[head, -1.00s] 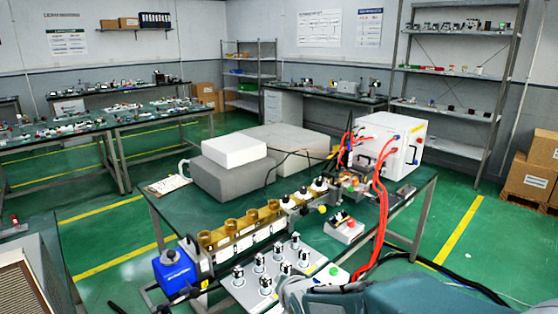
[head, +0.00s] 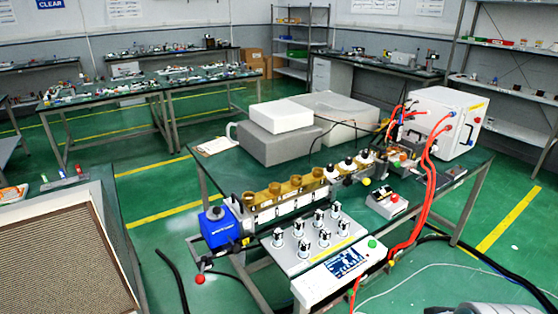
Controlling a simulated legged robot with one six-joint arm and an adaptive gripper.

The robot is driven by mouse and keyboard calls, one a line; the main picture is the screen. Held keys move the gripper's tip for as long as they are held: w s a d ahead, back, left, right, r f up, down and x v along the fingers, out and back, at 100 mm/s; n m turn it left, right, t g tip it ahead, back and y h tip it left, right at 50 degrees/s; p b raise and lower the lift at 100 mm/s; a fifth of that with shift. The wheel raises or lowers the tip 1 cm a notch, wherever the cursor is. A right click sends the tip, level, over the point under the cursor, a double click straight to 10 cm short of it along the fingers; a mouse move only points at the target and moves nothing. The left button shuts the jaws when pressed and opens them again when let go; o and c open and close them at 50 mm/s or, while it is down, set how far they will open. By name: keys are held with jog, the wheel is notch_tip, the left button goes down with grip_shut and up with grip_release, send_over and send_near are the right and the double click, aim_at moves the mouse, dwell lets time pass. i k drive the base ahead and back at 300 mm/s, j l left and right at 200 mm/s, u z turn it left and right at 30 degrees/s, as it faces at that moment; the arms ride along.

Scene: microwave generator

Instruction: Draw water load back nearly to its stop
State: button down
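A blue box (head: 219,227) with a dark round top sits at the near left end of a brass-coloured waveguide line (head: 285,189) on the green bench. It looks like the water load, though I cannot read its label. A small red knob (head: 200,280) shows below and in front of it. How far the load is drawn back is too small to tell. My gripper is not in view, so its state does not show.
A sloped panel with several black-and-white knobs (head: 308,236) and a display unit (head: 347,263) stand at the bench's near edge. Red hoses (head: 425,205) run from a white cabinet (head: 441,122) to the floor. A brown-grilled unit (head: 58,262) stands left. Green floor lies between.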

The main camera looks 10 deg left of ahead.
aim_at(217, 232)
jog(key=k+l+u, duration=0.2)
jog(key=u, duration=1.2)
